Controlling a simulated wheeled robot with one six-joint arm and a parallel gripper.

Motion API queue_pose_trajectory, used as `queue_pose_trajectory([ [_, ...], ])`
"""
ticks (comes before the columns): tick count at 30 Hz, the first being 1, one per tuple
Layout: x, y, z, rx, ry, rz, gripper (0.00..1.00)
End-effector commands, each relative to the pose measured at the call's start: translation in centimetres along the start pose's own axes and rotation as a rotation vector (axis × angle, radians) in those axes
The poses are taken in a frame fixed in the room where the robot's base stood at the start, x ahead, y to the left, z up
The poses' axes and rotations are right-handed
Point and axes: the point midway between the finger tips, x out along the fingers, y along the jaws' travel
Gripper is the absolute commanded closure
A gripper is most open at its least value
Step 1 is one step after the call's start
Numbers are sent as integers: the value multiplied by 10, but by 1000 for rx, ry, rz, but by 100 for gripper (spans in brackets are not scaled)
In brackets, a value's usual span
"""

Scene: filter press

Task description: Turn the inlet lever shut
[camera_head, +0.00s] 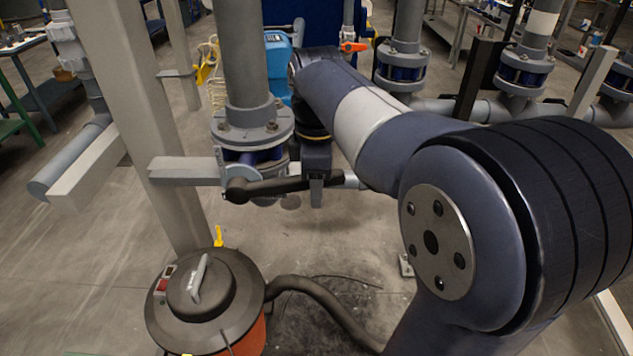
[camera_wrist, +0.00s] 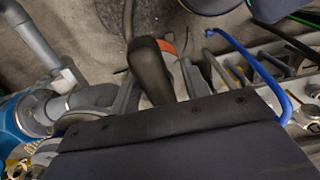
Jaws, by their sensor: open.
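A black lever (camera_head: 270,187), which I take for the inlet lever, lies nearly level across the front of a flanged valve (camera_head: 252,153) on a grey vertical pipe. Its hub is at the left and a pale end shows at the right. My gripper (camera_head: 317,188) is at the lever's right part, with a dark finger in front of the bar. In the wrist view the dark handle (camera_wrist: 152,72) stands between the two fingers of my open gripper (camera_wrist: 158,82). Whether either finger touches it, I cannot tell. My arm and gripper hide part of the valve.
A grey post (camera_head: 150,110) with a side bracket stands left of the valve. A black-lidded vacuum (camera_head: 205,295) with a dark hose (camera_head: 325,300) is on the floor below. An orange handle (camera_head: 354,47) and further flanged pipes (camera_head: 402,65) are behind.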

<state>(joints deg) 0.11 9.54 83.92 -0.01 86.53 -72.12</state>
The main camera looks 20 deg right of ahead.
Motion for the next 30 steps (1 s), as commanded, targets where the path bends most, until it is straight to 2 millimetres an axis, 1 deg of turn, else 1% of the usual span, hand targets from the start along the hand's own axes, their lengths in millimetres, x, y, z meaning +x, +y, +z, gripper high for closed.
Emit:
queue_pose_trajectory([
  [1,0,0,0,0,0,0,56],
  [2,0,0,0,0,0,0,59],
  [17,0,0,0,0,0,0,100],
  [26,0,0,0,0,2,-1,100],
  [30,11,0,2,3,55,-4,100],
])
